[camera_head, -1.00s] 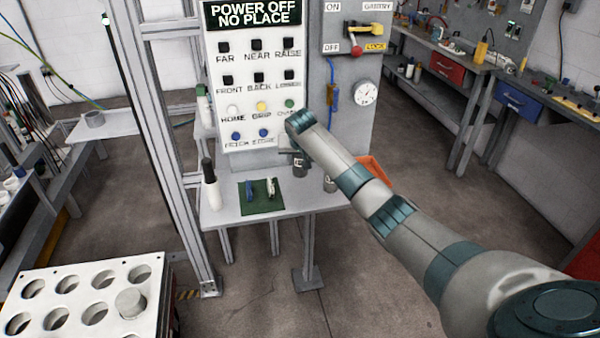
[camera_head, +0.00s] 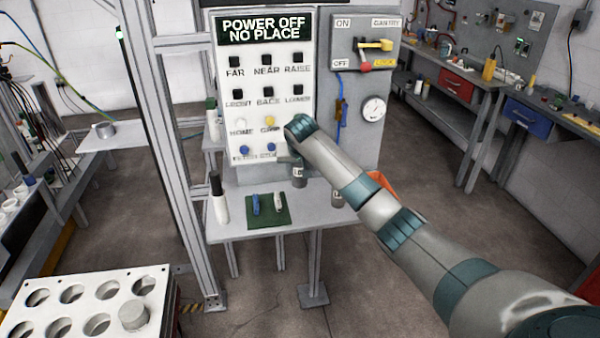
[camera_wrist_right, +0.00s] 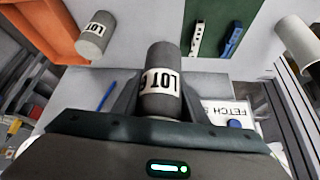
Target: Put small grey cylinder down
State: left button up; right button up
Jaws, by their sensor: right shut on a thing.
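My right gripper (camera_wrist_right: 155,98) is shut on a small grey cylinder (camera_wrist_right: 163,75) with a white LOT label. In the head view, the held cylinder (camera_head: 299,176) shows below my right wrist, over the grey shelf (camera_head: 277,234) under the button panel; I cannot tell whether it touches the shelf. My fingers are mostly hidden in the head view. A second grey LOT cylinder (camera_wrist_right: 93,38) stands on the shelf to the left in the wrist view, and in the head view it is partly behind my arm (camera_head: 336,199). My left gripper is not in view.
A green mat (camera_head: 277,221) with a blue and a white piece lies on the shelf. A white bottle with a dark top (camera_head: 220,205) stands left of it. An orange bin (camera_wrist_right: 45,25) is beside the second cylinder. The panel display (camera_head: 263,28) reads "POWER OFF NO PLACE".

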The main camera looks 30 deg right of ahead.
jog(key=s+a+r+n, duration=0.1)
jog(key=s+a+r, duration=0.3)
jog(key=a, duration=0.4)
pick_arm(q)
notch_tip(320, 180, down, 3)
jog(key=b, duration=0.2)
jog(key=shift+r+b, duration=0.1)
jog(key=shift+b, duration=0.25)
pick_arm(e)
jog(key=s+a+n+y, duration=0.1)
jog(key=s+a+n, duration=0.1)
jog(key=s+a, duration=0.5)
jog(key=s+a+r+n+y, duration=0.1)
jog(key=s+a, duration=0.5)
jog(key=s, duration=0.8)
jog(key=shift+s+a+n+t+y, duration=0.3)
jog(key=shift+a+n+t+y, duration=0.15)
jog(key=shift+n, duration=0.25)
pick_arm(q)
jog(key=shift+c, duration=0.4)
